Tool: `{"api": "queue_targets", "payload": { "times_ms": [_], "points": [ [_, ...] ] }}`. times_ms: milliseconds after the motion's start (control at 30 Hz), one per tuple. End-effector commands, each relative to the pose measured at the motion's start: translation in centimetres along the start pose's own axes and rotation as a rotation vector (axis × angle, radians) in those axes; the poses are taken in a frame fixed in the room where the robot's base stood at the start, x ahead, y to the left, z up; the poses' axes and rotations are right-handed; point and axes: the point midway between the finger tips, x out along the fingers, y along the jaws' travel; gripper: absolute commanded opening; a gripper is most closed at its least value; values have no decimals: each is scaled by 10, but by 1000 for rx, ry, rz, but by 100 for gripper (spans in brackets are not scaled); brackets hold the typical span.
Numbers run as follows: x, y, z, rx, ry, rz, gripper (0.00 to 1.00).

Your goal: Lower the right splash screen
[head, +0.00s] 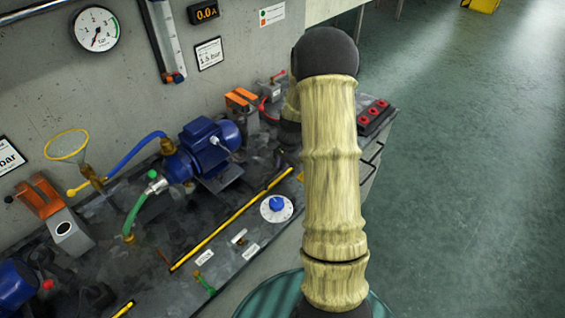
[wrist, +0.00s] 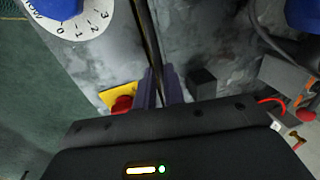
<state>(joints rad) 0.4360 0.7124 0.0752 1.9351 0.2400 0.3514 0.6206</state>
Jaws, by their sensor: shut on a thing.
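The right splash screen shows in the head view as a long, thin yellow-edged strip (head: 225,225). It runs slantwise along the bench between the blue pump and the white dial. Its right end goes toward my arm. In the wrist view the screen (wrist: 149,40) is a thin, nearly edge-on strip coming down to my gripper (wrist: 158,87). The two dark fingers are shut on this strip. In the head view my arm hides the gripper and the grip. I cannot tell how far the screen is raised.
The blue pump (head: 208,148) stands behind the screen. The dial (head: 276,208) with a blue knob is in front. In the wrist view a red button (wrist: 121,104) on a yellow plate is beside the fingers, and a black block (wrist: 202,82) is right of them. Open floor lies right.

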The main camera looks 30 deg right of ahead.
Motion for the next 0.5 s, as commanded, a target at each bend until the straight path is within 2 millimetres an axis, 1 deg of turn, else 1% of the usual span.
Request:
{"api": "queue_targets", "payload": {
  "times_ms": [33,200,233,300,333,500],
  "points": [
    [6,4,5,-1,-13,12,0],
    [7,5,5,-1,-15,15,0],
    [7,5,5,-1,-15,15,16],
    [7,5,5,-1,-14,14,30],
    [6,5,5,-1,-13,13,33],
    [4,4,3,0,-9,9,33]
  ]
}}
